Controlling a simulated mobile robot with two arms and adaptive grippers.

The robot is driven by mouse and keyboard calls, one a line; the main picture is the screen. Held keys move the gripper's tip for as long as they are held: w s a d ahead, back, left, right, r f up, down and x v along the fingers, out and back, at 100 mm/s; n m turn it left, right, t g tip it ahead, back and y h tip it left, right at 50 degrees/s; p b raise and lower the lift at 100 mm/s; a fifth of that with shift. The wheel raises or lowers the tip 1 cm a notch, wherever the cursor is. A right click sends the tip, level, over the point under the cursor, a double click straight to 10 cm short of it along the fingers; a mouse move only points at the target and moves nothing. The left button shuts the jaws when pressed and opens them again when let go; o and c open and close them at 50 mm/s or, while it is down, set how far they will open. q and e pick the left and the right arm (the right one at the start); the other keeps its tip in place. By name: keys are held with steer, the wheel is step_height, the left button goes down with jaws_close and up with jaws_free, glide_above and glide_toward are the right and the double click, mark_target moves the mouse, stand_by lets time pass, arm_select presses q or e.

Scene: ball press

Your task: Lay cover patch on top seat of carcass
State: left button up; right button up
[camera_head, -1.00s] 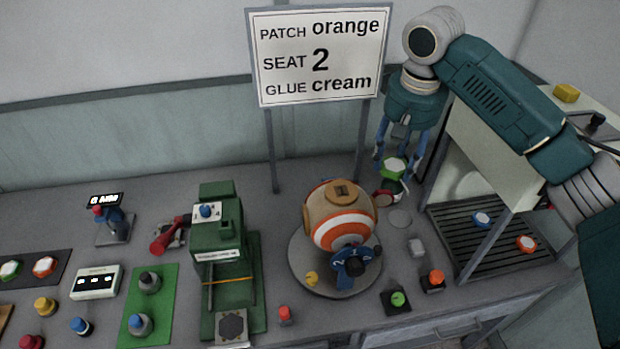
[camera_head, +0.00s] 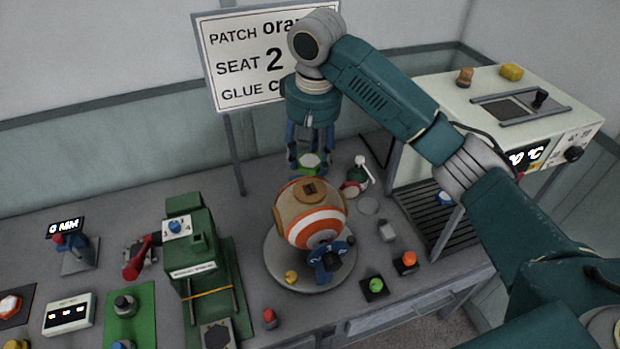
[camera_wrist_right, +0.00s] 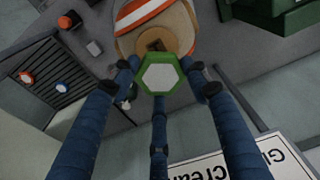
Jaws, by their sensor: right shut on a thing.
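My right gripper (camera_head: 309,154) is shut on a hexagonal cover patch (camera_head: 311,161) with a green rim and pale centre. The patch also shows between the fingertips in the right wrist view (camera_wrist_right: 160,77). The carcass (camera_head: 310,229) is a tan ball with orange and white bands, standing on a round grey plate (camera_head: 280,268). Its top seat (camera_head: 311,189) is a tan disc with a dark square recess. In the head view the patch appears just above and behind the top seat, apart from it. In the wrist view it overlaps the seat's near edge. My left gripper is out of view.
A sign (camera_head: 234,66) stands behind, partly hidden by my right arm. A green press (camera_head: 196,255) is left of the carcass. A slatted rack (camera_head: 425,228) with a blue-centred patch (camera_head: 445,198) is to the right. A small red-and-green item (camera_head: 354,185) stands behind the carcass.

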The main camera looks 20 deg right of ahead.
mark_target(311, 162)
step_height(311, 162, down, 3)
steer(key=shift+f+p, duration=0.1)
steer(key=shift+p, duration=0.25)
step_height(311, 162, down, 3)
steer(key=shift+d+f+p, duration=0.1)
steer(key=shift+f+p, duration=0.05)
steer(key=shift+p, duration=0.5)
steer(key=shift+f, duration=0.5)
steer(key=o, duration=0.9)
steer(key=shift+f, duration=0.15)
steer(key=shift+o, duration=0.2)
steer(key=shift+r+b, duration=0.3)
steer(key=shift+r, duration=0.2)
steer(key=r+b, duration=0.1)
steer(key=r, duration=0.3)
steer(key=r+b, duration=0.1)
steer(key=r, duration=0.1)
steer(key=shift+s+r+b, duration=0.3)
steer(key=shift+s+r, duration=0.3)
steer(key=shift+r, duration=0.95)
steer(key=shift+s+r, duration=0.15)
steer(key=shift+r, duration=0.95)
